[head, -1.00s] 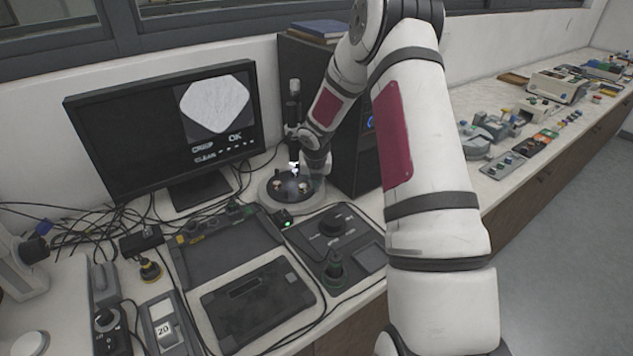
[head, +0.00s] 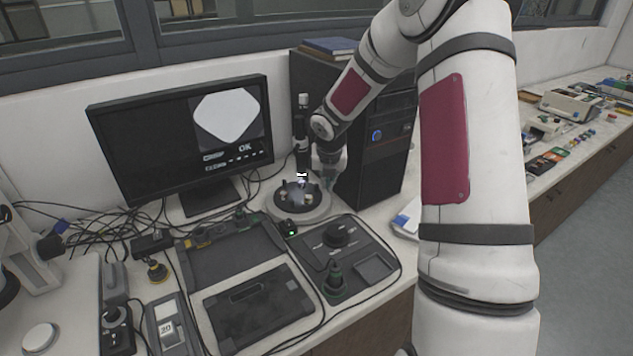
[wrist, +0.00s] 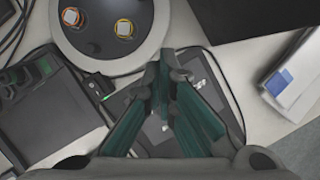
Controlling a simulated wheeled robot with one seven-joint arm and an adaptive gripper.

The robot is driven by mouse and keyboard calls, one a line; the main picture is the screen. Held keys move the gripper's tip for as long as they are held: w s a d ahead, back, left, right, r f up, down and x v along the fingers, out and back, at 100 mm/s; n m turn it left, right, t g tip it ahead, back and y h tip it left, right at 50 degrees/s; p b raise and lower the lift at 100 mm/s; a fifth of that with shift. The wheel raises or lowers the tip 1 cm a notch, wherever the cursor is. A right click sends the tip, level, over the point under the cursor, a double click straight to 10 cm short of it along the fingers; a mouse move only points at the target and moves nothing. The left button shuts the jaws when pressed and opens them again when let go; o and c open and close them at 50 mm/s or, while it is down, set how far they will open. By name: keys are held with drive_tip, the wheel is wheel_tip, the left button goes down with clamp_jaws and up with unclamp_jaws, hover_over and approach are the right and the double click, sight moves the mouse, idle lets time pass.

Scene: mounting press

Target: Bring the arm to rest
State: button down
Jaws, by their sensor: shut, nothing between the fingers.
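My arm reaches from the right of the head view down to the bench, its gripper (head: 329,178) close to the right rim of the round grey stage (head: 318,212). In the wrist view my gripper (wrist: 163,78) has its green fingers together with nothing between them. The stage (wrist: 70,50) lies ahead of the fingertips in that view and carries an orange-ringed piece (wrist: 71,17) and a yellow-ringed piece (wrist: 124,28). The exact height of the fingertips above the bench is unclear.
A monitor (head: 180,140) stands behind left and a dark computer tower (head: 385,150) behind right. A black control panel (head: 345,250), a dark tray (head: 225,262) and loose cables crowd the front. A white and blue object (wrist: 287,88) lies right of the fingers.

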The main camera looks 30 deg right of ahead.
drive_tip(key=shift+r, duration=0.15)
drive_tip(key=s+a+r+m+h, duration=0.1)
drive_tip(key=s+a+r+m, duration=0.5)
drive_tip(key=r, duration=0.3)
drive_tip(key=s+a+r+m, duration=0.4)
drive_tip(key=s+r+m, duration=0.25)
drive_tip(key=r, duration=0.25)
drive_tip(key=s+a+r+m+y, duration=0.1)
drive_tip(key=s+a+r+m, duration=0.1)
drive_tip(key=s+a+m, duration=0.4)
drive_tip(key=s+a+r+m+t+y, duration=0.1)
drive_tip(key=s+a+r+m+y, duration=0.1)
drive_tip(key=s+a+m, duration=0.4)
drive_tip(key=s+r+m, duration=0.1)
drive_tip(key=s+m, duration=0.4)
drive_tip(key=s, duration=0.3)
drive_tip(key=shift+t, duration=0.3)
